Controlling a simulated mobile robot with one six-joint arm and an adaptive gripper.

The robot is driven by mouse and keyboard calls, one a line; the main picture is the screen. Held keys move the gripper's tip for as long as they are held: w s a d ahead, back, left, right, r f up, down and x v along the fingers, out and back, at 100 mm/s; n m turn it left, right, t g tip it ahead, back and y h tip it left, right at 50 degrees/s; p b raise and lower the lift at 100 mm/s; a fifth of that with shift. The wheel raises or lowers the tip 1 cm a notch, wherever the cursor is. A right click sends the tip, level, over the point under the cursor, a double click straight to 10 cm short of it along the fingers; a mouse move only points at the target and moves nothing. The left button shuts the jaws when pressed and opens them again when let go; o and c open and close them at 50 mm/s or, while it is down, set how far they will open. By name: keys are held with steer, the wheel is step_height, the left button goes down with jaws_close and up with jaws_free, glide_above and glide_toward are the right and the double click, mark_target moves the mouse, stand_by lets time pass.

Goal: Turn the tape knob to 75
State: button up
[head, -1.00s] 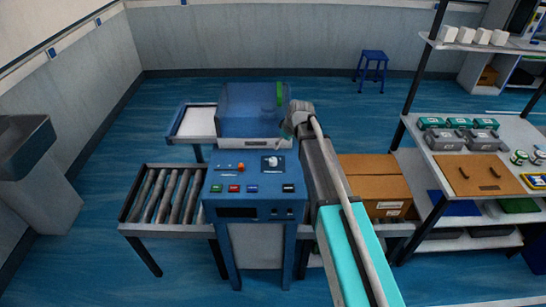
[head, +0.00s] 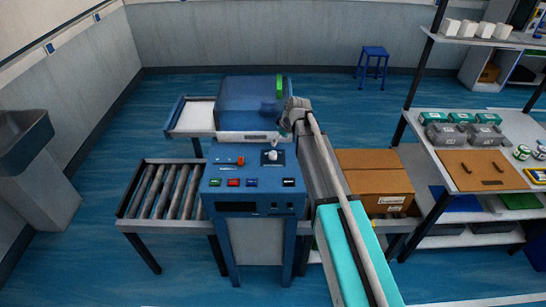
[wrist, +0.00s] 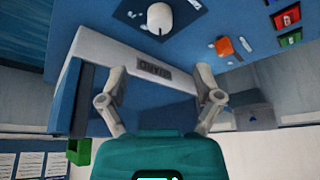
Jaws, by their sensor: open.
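The tape knob (head: 272,156) is a white round knob on a dark plate on the blue machine's sloped control panel. In the wrist view the knob (wrist: 167,18) is at the top, slightly right of centre, with a pale mark on the plate around it. The scale figures are not readable. My gripper (wrist: 158,84) is open, its two grey fingers wide apart and empty. The fingers are apart from the knob. In the head view my gripper (head: 286,124) is beyond the panel, above and right of the knob; its fingertips are hard to make out.
An orange knob (head: 240,161) and several coloured buttons are on the same panel. The blue guard (head: 246,104) stands behind it, with a green part (head: 279,87). A roller conveyor (head: 160,193) is at the left. A cardboard box (head: 372,180) and shelf (head: 484,164) are at the right.

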mark_target(273, 153)
steer(key=shift+b+x, duration=4.7)
steer(key=shift+x, duration=0.75)
steer(key=c, duration=1.1)
